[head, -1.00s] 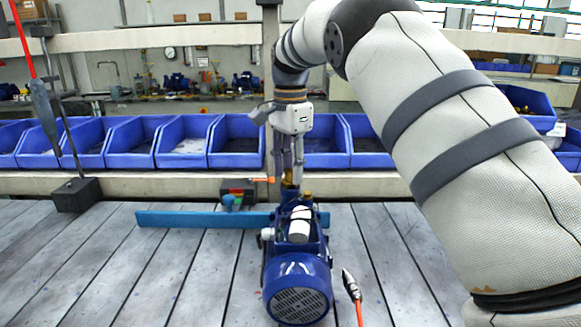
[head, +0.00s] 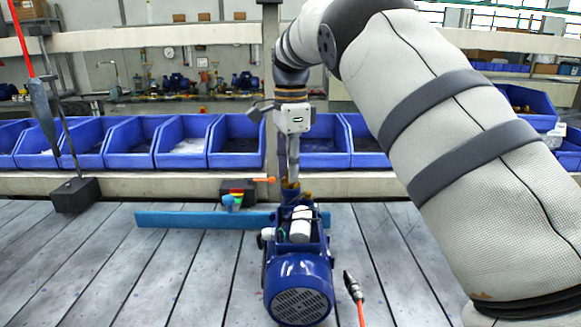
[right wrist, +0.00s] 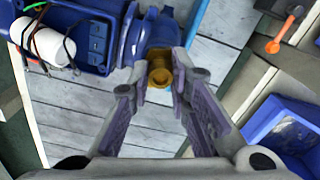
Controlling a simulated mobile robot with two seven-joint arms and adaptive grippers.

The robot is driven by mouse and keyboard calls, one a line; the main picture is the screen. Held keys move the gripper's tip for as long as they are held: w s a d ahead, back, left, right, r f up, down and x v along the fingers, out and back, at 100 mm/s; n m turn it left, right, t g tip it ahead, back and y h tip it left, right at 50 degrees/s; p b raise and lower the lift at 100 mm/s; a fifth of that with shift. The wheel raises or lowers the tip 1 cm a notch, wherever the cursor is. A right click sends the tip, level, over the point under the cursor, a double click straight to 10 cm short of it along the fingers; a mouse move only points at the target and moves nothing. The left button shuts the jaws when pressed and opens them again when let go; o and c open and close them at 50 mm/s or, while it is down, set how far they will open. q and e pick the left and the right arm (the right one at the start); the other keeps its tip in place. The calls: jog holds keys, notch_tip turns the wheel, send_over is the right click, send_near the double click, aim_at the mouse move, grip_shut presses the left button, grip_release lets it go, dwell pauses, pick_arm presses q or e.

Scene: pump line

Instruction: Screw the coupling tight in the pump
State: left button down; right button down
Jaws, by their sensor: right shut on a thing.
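The blue pump (head: 298,275) stands on the slatted table, with its round motor end towards me. It also shows at the top left of the right wrist view (right wrist: 140,40). The brass coupling (right wrist: 159,72) sits at the pump's far end, upright as far as I can tell, and is partly hidden by the fingers. My right gripper (head: 290,178) points straight down over that end. In the right wrist view its fingertips (right wrist: 158,85) are shut on the coupling, one on each side. How deep the coupling sits in the pump is hidden. My left gripper is out of view.
A blue bar (head: 190,219) lies behind the pump. A dark block with coloured parts (head: 237,193) and an orange-handled tool (head: 263,180) are behind it. Blue bins (head: 235,142) line the back. A cable with a metal tip (head: 352,287) lies right of the pump.

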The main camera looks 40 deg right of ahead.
jog(key=shift+m, duration=0.5)
jog(key=c, duration=1.6)
grip_release()
jog(key=shift+o, duration=0.2)
